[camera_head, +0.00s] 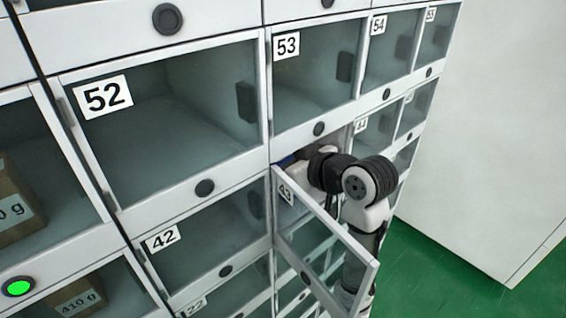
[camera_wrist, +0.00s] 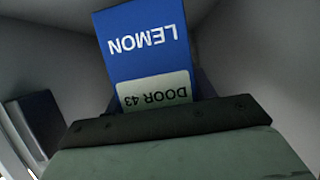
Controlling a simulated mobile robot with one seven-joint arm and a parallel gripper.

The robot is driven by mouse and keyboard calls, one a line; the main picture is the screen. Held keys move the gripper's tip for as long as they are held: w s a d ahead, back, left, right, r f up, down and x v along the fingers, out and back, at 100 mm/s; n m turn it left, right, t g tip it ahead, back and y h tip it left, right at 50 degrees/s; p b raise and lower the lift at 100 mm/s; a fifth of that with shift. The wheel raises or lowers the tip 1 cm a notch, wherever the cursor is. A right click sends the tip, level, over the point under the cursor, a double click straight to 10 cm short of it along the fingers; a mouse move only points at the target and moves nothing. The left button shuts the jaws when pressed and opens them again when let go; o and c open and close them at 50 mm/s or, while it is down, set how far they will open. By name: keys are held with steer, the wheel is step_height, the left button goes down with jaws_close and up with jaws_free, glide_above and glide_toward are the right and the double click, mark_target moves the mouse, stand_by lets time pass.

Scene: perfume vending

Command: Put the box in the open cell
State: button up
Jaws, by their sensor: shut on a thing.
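The box (camera_wrist: 145,45) is blue with a pale label, and reads "LEMON" and "DOOR 43" upside down in the wrist view. My gripper (camera_wrist: 170,122) is shut on it. The box is inside the grey-walled cell; a sliver of blue (camera_head: 287,160) shows at the cell's mouth in the head view. The door marked 43 (camera_head: 325,240) is swung open toward the camera, and my arm reaches in past it. My fingertips and the box's lower end are hidden, so I cannot tell whether the box touches the cell floor.
Closed glass doors surround the open cell: 53 (camera_head: 315,85) above, 52 (camera_head: 165,110) upper left and 42 (camera_head: 205,235) to the left. Brown boxes marked in grams stand behind doors at the far left, near a lit green button (camera_head: 18,286). Green floor (camera_head: 430,260) is clear at the right.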

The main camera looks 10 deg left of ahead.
steer(key=shift+f, duration=0.7)
steer(key=shift+f, duration=0.1)
steer(key=shift+f, duration=0.15)
steer(key=o, duration=1)
steer(key=shift+o, duration=0.2)
steer(key=shift+r, duration=0.2)
steer(key=shift+d+r, duration=0.1)
steer(key=b+v, duration=0.2)
steer(key=v, duration=0.9)
steer(key=shift+s+d, duration=0.25)
steer(key=shift+s, duration=0.05)
